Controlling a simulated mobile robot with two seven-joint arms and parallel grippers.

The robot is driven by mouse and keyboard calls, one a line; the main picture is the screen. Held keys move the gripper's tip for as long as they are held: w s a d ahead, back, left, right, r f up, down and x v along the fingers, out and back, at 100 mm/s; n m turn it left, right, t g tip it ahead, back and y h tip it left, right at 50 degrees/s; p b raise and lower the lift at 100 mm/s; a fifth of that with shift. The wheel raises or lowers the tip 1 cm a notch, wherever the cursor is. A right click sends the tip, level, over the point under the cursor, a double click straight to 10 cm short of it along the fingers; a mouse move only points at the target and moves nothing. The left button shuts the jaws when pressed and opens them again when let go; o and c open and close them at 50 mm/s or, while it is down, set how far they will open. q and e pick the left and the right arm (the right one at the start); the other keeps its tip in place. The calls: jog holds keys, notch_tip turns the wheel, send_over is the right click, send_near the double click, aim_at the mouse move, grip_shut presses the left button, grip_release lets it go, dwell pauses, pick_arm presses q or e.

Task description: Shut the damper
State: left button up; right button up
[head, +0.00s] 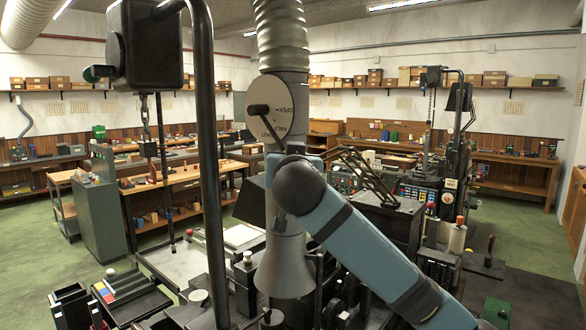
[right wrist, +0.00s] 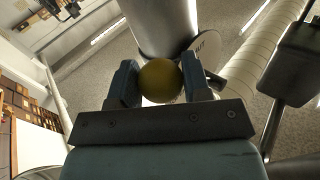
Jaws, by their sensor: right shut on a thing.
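A grey vertical duct (head: 286,220) stands in the middle of the head view. It carries a pale dial plate (head: 283,103) with OPEN at its right and HALF lower down. A dark lever (head: 270,127) slants from its hub down to the right, passing near HALF. In the right wrist view, my right gripper (right wrist: 160,84) is shut on a yellowish ball knob (right wrist: 160,75), one blue finger on each side. In the head view my own arm hides the knob and most of this gripper. My left gripper is not in view.
A control panel (head: 420,195) stands at right. Green floor (head: 45,250) is open at left.

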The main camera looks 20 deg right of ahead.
jog(key=shift+w+a+f+m+t+h+b, duration=0.3)
jog(key=shift+w+a+f+m+t+b, duration=0.25)
jog(key=shift+b, duration=1.35)
jog(key=shift+w+a+f+m+t+h+b, duration=0.3)
jog(key=shift+w+f+m+b, duration=0.3)
jog(key=shift+b, duration=1.3)
jog(key=shift+w+a+f+m+t+h+b, duration=0.4)
jog(key=shift+w+m+b, duration=0.3)
jog(key=shift+b, duration=1.2)
jog(key=shift+w+a+r+m+t+b, duration=0.15)
jog(key=shift+w+m+t+b, duration=0.15)
jog(key=shift+m+b, duration=0.15)
jog(key=o, duration=1.3)
jog(key=shift+c, duration=0.2)
